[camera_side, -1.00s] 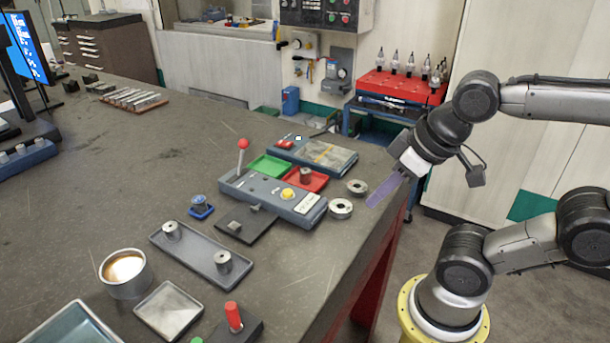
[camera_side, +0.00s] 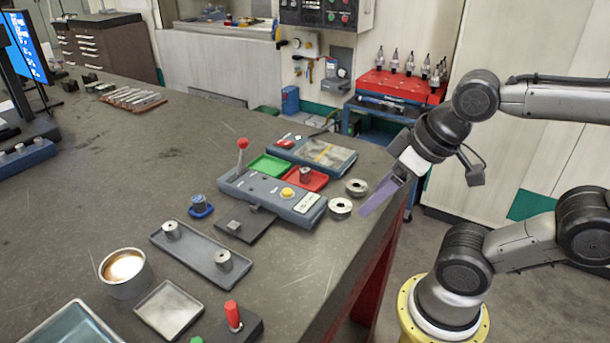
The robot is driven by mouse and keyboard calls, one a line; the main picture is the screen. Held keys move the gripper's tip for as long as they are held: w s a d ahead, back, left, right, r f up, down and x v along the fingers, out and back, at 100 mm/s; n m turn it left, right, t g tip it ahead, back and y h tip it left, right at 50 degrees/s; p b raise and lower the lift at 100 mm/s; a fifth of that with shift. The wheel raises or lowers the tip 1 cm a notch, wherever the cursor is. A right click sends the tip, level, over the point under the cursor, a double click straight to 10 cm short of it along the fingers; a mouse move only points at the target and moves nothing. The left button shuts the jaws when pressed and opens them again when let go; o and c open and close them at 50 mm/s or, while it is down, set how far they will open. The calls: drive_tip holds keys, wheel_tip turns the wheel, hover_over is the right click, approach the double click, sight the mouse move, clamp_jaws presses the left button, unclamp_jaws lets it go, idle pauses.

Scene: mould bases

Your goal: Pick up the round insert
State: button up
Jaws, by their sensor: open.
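Several round metal pieces could be the round insert; I cannot tell which one is meant. A ring with a dark centre hole (camera_side: 341,208) and a second one (camera_side: 356,187) lie on the bench right of the grey control box. A small round piece (camera_side: 306,175) sits in the red tray (camera_side: 319,184). Two short cylinders, one farther (camera_side: 171,230) and one nearer (camera_side: 223,261), stand on the long grey plate (camera_side: 197,248). My gripper (camera_side: 367,209), with purple fingers, points down-left above the bench's right edge, close to the rings. It is open, with nothing seen between the fingers.
The control box (camera_side: 272,196) has an upright red-knobbed lever (camera_side: 242,158) and a yellow button. A green tray (camera_side: 270,166) is behind it. A metal cup (camera_side: 125,272), a square tray (camera_side: 169,309) and a red peg (camera_side: 233,315) stand in front. The bench's left middle is clear.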

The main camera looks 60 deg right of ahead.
drive_tip(key=w+d+r+m+g, duration=0.2)
drive_tip(key=w+r+m, duration=0.5)
drive_tip(key=m, duration=0.4)
drive_tip(key=m+g, duration=0.4)
drive_tip(key=m, duration=0.5)
hover_over(305, 170)
drive_tip(key=f, duration=1.1)
drive_tip(key=shift+s+a, duration=0.15)
drive_tip(key=shift+a, duration=0.05)
drive_tip(key=shift+w+d+f, duration=0.1)
drive_tip(key=shift+d+f, duration=0.05)
drive_tip(key=shift+f, duration=1.25)
drive_tip(key=shift+w+d+f, duration=0.1)
drive_tip(key=shift+f, duration=1.3)
drive_tip(key=shift+c, duration=0.2)
